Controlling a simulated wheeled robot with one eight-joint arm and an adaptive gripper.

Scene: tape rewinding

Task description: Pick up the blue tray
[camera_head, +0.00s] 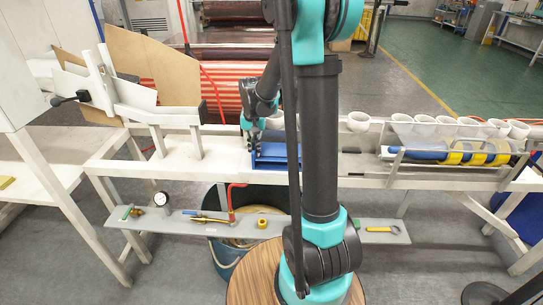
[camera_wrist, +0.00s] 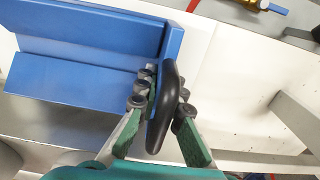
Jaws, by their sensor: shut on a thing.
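The blue tray (camera_head: 268,158) sits on the white bench, partly hidden behind my arm in the head view. In the wrist view its blue body (camera_wrist: 75,82) fills the upper left, with a raised lip at its right end. My gripper (camera_wrist: 162,102) is at that end of the tray, and it also shows at the tray's left end in the head view (camera_head: 251,138). Its fingers are closed around a black oval handle-like part (camera_wrist: 166,105) beside the tray's end. Where this part joins the tray is hidden by the fingers.
The white bench (camera_head: 190,155) is clear left of the tray. To the right, a rack (camera_head: 450,158) holds blue and yellow rolls, with several white cups (camera_head: 467,127) behind. A lower grey shelf (camera_head: 180,222) carries small tools. A cardboard-backed stand (camera_head: 155,70) rises at the left.

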